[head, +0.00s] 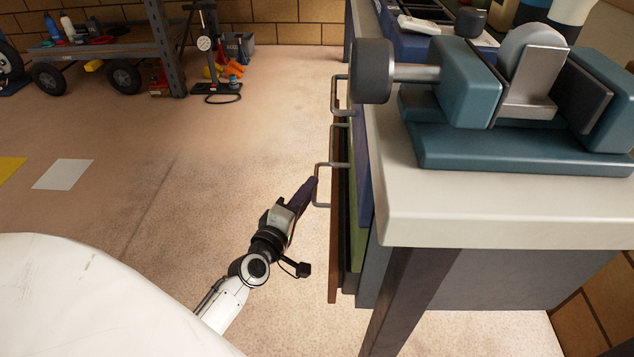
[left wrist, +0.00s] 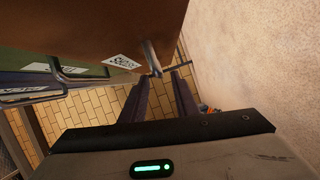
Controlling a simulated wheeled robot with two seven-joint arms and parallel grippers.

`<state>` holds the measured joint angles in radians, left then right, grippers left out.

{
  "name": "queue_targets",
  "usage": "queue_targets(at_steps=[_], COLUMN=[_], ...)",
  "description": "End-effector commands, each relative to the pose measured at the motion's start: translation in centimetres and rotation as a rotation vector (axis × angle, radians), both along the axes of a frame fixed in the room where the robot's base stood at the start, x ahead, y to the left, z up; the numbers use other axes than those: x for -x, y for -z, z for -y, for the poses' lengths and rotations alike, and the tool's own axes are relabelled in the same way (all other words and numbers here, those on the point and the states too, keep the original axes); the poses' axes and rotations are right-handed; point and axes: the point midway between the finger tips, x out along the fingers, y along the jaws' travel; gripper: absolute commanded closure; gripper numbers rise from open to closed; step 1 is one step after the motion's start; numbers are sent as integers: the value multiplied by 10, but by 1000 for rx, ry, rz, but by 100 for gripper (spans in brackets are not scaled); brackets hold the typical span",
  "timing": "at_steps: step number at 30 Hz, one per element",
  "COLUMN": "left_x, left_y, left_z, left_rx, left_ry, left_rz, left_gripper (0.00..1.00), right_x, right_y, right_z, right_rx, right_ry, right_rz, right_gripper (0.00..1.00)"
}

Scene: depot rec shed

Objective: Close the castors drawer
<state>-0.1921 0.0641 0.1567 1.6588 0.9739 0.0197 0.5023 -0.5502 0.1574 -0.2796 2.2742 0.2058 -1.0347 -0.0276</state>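Brown (head: 335,225), green (head: 354,205) and blue (head: 362,165) drawer fronts show on the left side of the workbench. The brown one stands out furthest, slightly beyond the green one. Each label is too small to read surely, so I cannot tell which is the castors drawer. My left gripper (head: 311,184) is at the nearest wire handle (head: 322,204). In the left wrist view its two dark fingers (left wrist: 163,88) are apart, with the brown drawer's handle (left wrist: 151,60) at their tips. Whether they touch it is unclear. My right gripper is out of view.
Floor left of the drawers is clear. A cart (head: 95,55) and a floor pump (head: 205,45) stand far back left.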

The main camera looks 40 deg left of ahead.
Motion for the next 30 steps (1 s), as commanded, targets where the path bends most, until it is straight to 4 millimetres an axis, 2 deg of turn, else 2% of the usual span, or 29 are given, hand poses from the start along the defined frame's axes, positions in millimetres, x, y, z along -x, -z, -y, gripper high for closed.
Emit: queue_targets(at_steps=[3, 7, 12, 19, 24, 30], left_x=[-22, -36, -44, -45, -45, -44], left_y=[3, 4, 4, 4, 4, 4], left_z=[-3, -6, -7, -7, -7, -7], left_rx=[2, 0, -1, -1, -1, -1], left_ry=[0, -1, 1, 1, 1, 1], left_rz=[1, 1, -1, -1, -1, -1], left_gripper=[72, 72, 72, 72, 99, 100], right_x=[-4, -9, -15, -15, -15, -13], right_y=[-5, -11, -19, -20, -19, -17], right_z=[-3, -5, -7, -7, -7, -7], right_rx=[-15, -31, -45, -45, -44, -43], right_ry=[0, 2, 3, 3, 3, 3], right_rz=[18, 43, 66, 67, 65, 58], right_gripper=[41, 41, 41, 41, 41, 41])
